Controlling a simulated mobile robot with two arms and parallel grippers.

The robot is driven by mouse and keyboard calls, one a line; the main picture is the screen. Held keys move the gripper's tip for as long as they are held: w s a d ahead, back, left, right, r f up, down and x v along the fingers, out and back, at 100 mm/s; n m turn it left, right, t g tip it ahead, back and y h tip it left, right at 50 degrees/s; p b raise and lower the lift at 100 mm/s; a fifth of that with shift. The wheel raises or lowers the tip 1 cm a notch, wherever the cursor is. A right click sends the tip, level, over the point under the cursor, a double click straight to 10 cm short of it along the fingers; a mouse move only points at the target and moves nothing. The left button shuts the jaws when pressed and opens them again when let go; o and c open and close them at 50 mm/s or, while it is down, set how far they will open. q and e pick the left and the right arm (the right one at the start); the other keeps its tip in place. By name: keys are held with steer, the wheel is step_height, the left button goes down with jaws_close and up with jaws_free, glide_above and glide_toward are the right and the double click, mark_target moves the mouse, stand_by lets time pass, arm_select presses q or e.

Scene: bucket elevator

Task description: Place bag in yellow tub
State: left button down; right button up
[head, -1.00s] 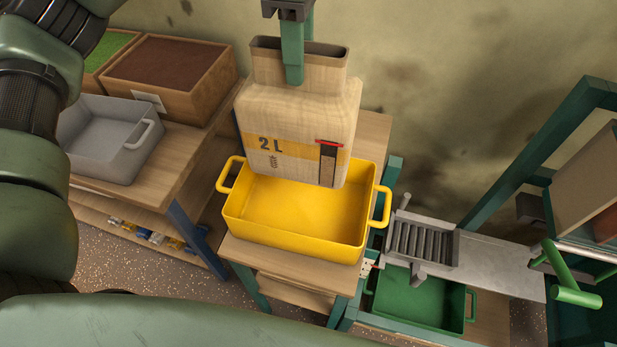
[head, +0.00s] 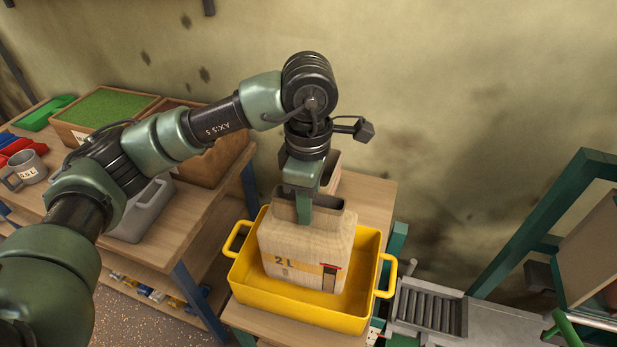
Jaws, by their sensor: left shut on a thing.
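The bag (head: 305,252) is tan and marked "2 L", with a yellow band and a small red-topped dark window. It stands roughly upright inside the yellow tub (head: 375,285), its lower part below the tub's far and side rims. I cannot tell whether its base touches the tub floor. My left gripper (head: 307,207) points down and is shut on the top edge of the bag, one finger in front of the bag's neck. My right gripper is not in view.
The tub stands on a small wooden table (head: 372,195). A grey tub (head: 145,212) and wooden boxes of green and brown material (head: 105,108) are on the left bench. A metal roller chute (head: 430,308) stands close at right.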

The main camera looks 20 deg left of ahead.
mark_target(308, 237)
arm_select(q)
steer(key=shift+f+p, duration=0.5)
steer(key=shift+f, duration=1.75)
steer(key=shift+w+f, duration=0.1)
steer(key=shift+f, duration=0.05)
steer(key=shift+f, duration=0.1)
steer(key=c, duration=1.1)
jaws_free()
steer(key=shift+f, duration=0.1)
steer(key=shift+o, duration=0.2)
